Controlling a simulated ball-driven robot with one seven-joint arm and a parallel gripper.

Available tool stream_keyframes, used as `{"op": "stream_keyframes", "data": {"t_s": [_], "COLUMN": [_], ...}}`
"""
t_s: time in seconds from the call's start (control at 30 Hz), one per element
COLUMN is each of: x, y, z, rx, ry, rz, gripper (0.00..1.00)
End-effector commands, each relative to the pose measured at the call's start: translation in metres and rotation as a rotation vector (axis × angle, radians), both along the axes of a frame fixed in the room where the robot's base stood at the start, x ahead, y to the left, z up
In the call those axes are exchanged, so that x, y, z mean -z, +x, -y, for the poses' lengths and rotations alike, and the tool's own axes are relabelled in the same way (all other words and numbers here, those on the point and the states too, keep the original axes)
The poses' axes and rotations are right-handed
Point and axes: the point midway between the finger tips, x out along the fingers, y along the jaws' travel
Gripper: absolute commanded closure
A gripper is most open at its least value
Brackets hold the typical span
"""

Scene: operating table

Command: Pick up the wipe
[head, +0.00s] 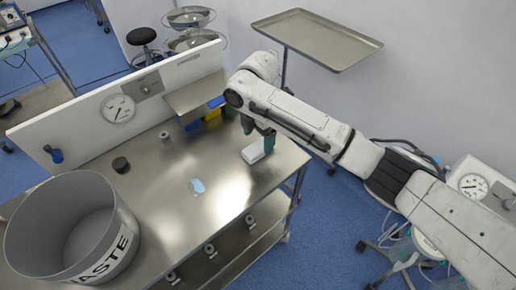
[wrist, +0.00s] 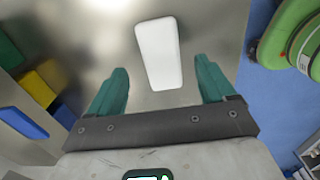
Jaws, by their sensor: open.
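The wipe appears to be the white rounded block (head: 256,150) lying on the right part of the steel table. It also shows in the wrist view as a white oblong (wrist: 158,53), lying between and just beyond my fingertips. My gripper (head: 258,138) is over it, with its two green fingers spread apart. In the wrist view my gripper (wrist: 159,82) is open and empty, with one finger on each side of the white block's near end. A pale blue flat patch (head: 197,186) lies on the table to the left; I cannot tell what it is.
A large grey waste bin (head: 72,225) stands at the table's left. A dark round knob (head: 120,165) and a small metal cylinder (head: 164,137) sit near the back panel. Yellow and blue boxes (wrist: 38,85) are left of my gripper. The table's middle (head: 170,210) is mostly clear.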

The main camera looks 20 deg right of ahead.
Motion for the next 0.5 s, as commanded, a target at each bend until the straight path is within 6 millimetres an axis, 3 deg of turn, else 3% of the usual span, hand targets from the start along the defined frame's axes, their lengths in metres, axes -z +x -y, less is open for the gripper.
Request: {"op": "stream_keyframes", "data": {"t_s": [0.23, 0.5], "x": [0.034, 0.042], "y": [-0.002, -0.002], "z": [-0.001, -0.001], "rx": [0.000, -0.001], "ry": [-0.001, 0.000], "rz": [-0.003, -0.001], "gripper": [0.17, 0.17]}}
